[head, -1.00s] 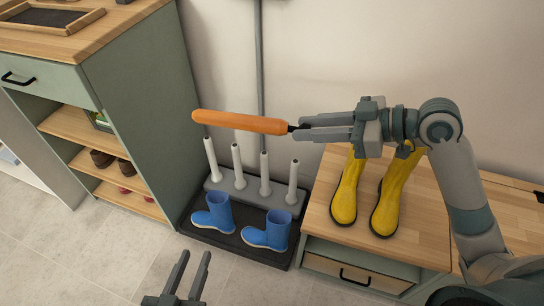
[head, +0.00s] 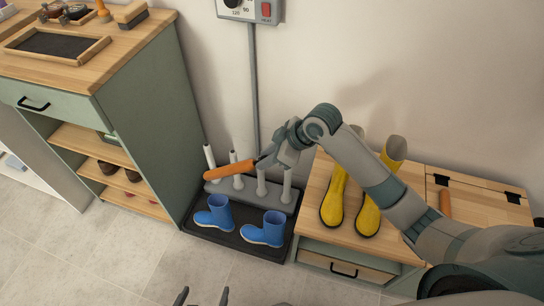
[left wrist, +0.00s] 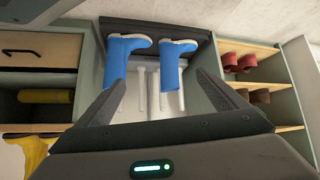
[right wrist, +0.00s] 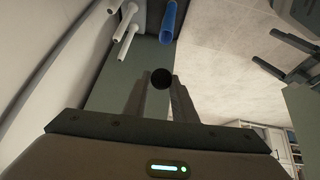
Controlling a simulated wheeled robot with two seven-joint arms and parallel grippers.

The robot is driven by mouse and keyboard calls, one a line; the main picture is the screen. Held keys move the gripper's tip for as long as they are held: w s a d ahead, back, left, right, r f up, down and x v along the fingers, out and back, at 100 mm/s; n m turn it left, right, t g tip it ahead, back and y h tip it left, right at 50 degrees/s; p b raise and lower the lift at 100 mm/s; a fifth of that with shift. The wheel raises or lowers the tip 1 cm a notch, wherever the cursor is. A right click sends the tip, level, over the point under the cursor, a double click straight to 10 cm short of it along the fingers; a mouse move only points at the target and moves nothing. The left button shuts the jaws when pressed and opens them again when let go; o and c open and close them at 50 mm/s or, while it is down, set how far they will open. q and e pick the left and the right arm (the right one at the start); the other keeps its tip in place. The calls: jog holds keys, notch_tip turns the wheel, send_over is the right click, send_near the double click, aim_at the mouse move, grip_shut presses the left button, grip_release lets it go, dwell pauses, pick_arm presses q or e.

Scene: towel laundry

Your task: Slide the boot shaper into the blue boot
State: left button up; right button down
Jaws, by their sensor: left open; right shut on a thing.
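An orange boot shaper (head: 230,170) is held by my right gripper (head: 268,158), which is shut on its dark end. The shaper points left and slightly down, in front of the white drying posts. In the right wrist view the shaper's round dark end (right wrist: 161,78) shows between the fingers. Two blue boots (head: 214,213) (head: 264,230) stand upright on the dark tray, below the shaper and apart from it. Both blue boots also show in the left wrist view (left wrist: 118,60) (left wrist: 172,65). My left gripper (head: 203,296) is open and empty at the bottom edge of the head view.
A dark boot tray (head: 232,240) holds a grey rack of white posts (head: 262,182). A green shelf unit (head: 150,120) stands left. Yellow boots (head: 335,195) and another orange shaper (head: 445,204) are on the wooden bench (head: 310,212) at right. A control box (head: 250,10) hangs on the wall.

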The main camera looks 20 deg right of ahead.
pick_arm(q)
jog(key=s+a+f+g+y+p, duration=0.1)
jog(key=s+a+f+g+p, duration=0.1)
jog(key=s, duration=0.6)
jog(key=s+a+f+g+y+p, duration=0.1)
jog(key=s+a+f+p, duration=0.3)
jog(key=s+p, duration=0.4)
jog(key=s+a+f+g+p, duration=0.3)
jog(key=s+a+g+p, duration=0.1)
jog(key=s, duration=0.4)
jog(key=shift+s+a+f+y+p, duration=0.25)
jog(key=shift+a+y+p, duration=0.15)
jog(key=shift+a+p, duration=0.5)
pick_arm(e)
jog(key=f+n+g+h, duration=0.1)
jog(key=h, duration=0.2)
jog(key=d+f+n+g+h, duration=0.1)
jog(key=f+n+h, duration=0.1)
jog(key=h, duration=0.1)
jog(key=s+f+n+g+h, duration=0.1)
jog(key=f+n+h, duration=0.1)
jog(key=h, duration=0.1)
jog(key=shift+s+d+h, duration=0.1)
jog(key=shift+d+h, duration=0.05)
jog(key=shift+h, duration=0.25)
pick_arm(q)
jog(key=shift+w+d, duration=0.15)
jog(key=shift+w, duration=0.1)
pick_arm(e)
jog(key=shift+f, duration=0.1)
